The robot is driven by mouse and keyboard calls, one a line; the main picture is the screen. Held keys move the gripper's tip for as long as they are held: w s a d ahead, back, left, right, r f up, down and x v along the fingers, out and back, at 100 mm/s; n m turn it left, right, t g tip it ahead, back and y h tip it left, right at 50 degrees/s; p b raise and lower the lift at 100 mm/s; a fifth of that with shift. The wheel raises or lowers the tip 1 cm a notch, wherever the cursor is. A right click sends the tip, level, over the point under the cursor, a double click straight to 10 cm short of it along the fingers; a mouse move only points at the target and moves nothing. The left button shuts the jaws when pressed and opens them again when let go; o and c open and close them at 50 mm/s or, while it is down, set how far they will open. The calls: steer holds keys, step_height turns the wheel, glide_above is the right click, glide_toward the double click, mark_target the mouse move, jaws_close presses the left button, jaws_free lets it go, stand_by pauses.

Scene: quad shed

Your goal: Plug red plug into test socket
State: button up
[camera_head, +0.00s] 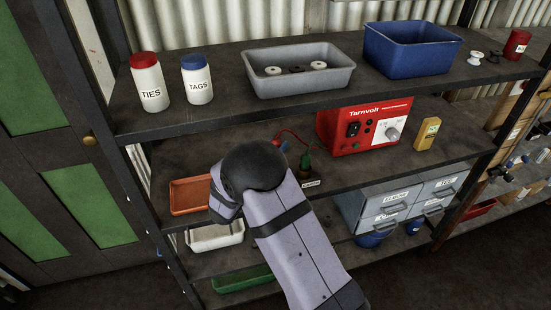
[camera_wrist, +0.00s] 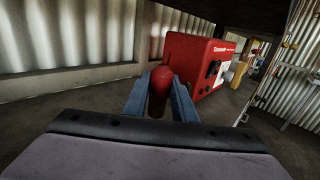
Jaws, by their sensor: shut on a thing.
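The red plug (camera_wrist: 160,77) is between the two blue-grey fingers of my gripper (camera_wrist: 162,92) in the wrist view. The fingers are shut on it, and its rounded top shows between them. The red Tarnvolt unit (camera_head: 370,122) stands on the middle shelf, with a black switch and a dial on its front. It also shows in the wrist view (camera_wrist: 196,62), beyond and right of the plug. In the head view my wrist hides most of the gripper and the plug. A red lead (camera_head: 295,133) runs near the gripper. I cannot make out which opening is the test socket.
A yellow meter (camera_head: 427,134) stands right of the unit. A green-topped item (camera_head: 305,160) stands close right of my wrist. An orange tray (camera_head: 188,195) lies at the left. The upper shelf holds a grey tray (camera_head: 300,85) and a blue bin (camera_head: 410,53). Grey drawers (camera_head: 383,207) are below.

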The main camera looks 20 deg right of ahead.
steer(key=shift+r, duration=0.75)
steer(key=a+f+b, duration=0.1)
steer(key=a+b, duration=0.1)
steer(key=a, duration=0.1)
steer(key=a+f+n+t+y+b, duration=0.1)
steer(key=a+f+b, duration=0.1)
steer(key=a+b, duration=0.1)
steer(key=w+a+f+y+b, duration=0.1)
steer(key=a+b, duration=0.2)
steer(key=a, duration=0.2)
steer(key=shift+a+f+t, duration=0.25)
steer(key=shift+t, duration=0.05)
steer(key=shift+s+d+f+m+g+h+b, duration=0.15)
steer(key=shift+d+f+g+h+b, duration=0.15)
steer(key=shift+f+b, duration=0.4)
steer(key=shift+s+d+f+m+g+h+b, duration=0.25)
steer(key=shift+f+h+b, duration=0.1)
steer(key=shift+f+b, duration=0.35)
steer(key=shift+s+d+f+m+g+h+b, duration=0.1)
steer(key=shift+d+f+g+h+b, duration=0.2)
steer(key=shift+f+b, duration=0.4)
steer(key=shift+a+f+b, duration=0.1)
steer(key=shift+f+b, duration=0.3)
steer(key=shift+f, duration=0.25)
steer(key=o, duration=0.8)
